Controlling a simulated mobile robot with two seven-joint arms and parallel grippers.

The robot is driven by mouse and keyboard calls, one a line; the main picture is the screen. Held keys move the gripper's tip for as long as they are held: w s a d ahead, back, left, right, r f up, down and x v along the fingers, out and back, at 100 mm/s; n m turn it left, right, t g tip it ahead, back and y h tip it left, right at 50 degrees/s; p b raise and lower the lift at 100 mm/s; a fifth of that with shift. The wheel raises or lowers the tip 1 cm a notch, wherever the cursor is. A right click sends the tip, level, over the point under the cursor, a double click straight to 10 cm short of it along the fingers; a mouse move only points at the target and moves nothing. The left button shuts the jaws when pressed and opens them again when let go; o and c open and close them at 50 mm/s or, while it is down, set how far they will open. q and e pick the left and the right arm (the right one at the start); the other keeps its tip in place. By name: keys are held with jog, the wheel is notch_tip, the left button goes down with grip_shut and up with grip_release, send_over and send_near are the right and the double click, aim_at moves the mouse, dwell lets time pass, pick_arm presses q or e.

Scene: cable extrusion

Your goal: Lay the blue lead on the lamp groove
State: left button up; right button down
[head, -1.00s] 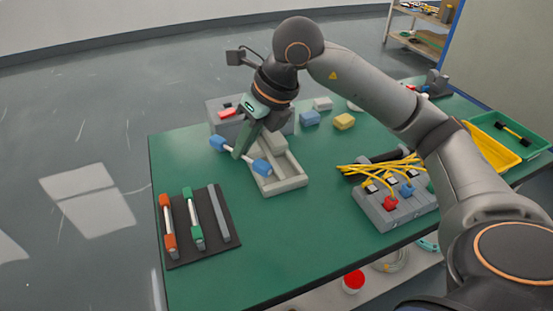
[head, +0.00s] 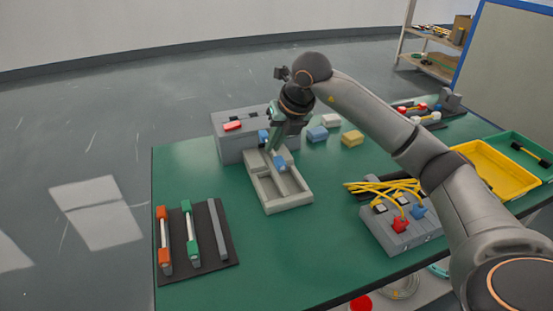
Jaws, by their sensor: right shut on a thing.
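My right gripper (head: 273,148) is shut on the blue lead, pointing down over the back end of the pale grey tray (head: 262,194). The lead's blue ends show on either side of the fingers, one at the back left and one at the front right (head: 281,163); its middle is mostly hidden by the gripper. I cannot tell whether the lead touches anything. A grey box (head: 233,149) with a red piece (head: 232,126) on top stands just behind. Which part is the lamp groove is not clear. My left gripper is not in view.
A dark mat (head: 222,235) at front left holds an orange-ended lead (head: 164,240), a green-ended lead (head: 191,234) and a bare grey strip (head: 217,229). Blue and yellow blocks lie behind. Yellow cables (head: 385,188) and a grey socket block (head: 405,231) are at right, beside the yellow bin (head: 484,167).

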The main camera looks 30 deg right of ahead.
jog(key=f, duration=0.1)
jog(key=w+d+f, duration=0.1)
jog(key=f, duration=0.1)
jog(key=shift+w+d, duration=0.3)
jog(key=shift+w, duration=0.1)
jog(key=f, duration=0.1)
jog(key=f+b, duration=0.1)
jog(key=f, duration=0.1)
jog(key=shift+w+d+f, duration=0.15)
jog(key=shift+d+f, duration=0.05)
jog(key=shift+f, duration=0.1)
